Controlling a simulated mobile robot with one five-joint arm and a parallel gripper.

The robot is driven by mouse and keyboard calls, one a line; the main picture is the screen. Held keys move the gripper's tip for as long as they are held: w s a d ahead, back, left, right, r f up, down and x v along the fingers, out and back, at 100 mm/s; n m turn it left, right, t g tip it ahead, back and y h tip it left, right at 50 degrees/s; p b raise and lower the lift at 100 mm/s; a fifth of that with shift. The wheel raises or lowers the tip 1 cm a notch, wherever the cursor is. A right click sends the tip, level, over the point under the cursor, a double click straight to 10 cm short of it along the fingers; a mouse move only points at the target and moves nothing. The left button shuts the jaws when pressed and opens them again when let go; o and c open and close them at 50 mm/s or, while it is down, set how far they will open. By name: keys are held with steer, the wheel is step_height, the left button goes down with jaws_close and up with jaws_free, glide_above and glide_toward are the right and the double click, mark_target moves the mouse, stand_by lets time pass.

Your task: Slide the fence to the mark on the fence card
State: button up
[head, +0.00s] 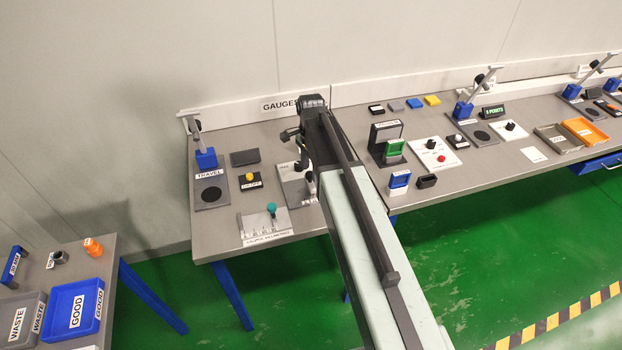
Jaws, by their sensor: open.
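A grey slide with a teal knob (271,209) stands on a light scale plate (252,224) at the front left of the grey bench. Its label strip (267,239) appears to read millimetres. This looks like the fence on its scale, though I cannot tell for certain. I cannot make out which card is the fence card or read a mark. My gripper (304,150) hangs at the far end of my arm, above and right of the teal knob and apart from it. It is open; its fingertips are small and partly hidden by my arm.
A TRAVEL stand with a blue block (206,159), a yellow button box (250,180) and a dark plate (245,157) stand nearby. A dial panel (291,184) sits beside my gripper. Right of my arm are a green block (394,148) and an orange tray (584,131).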

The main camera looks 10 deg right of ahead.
steer(key=shift+f, duration=0.6)
steer(key=shift+r, duration=0.15)
steer(key=shift+c, duration=0.3)
jaws_close()
stand_by(0.5)
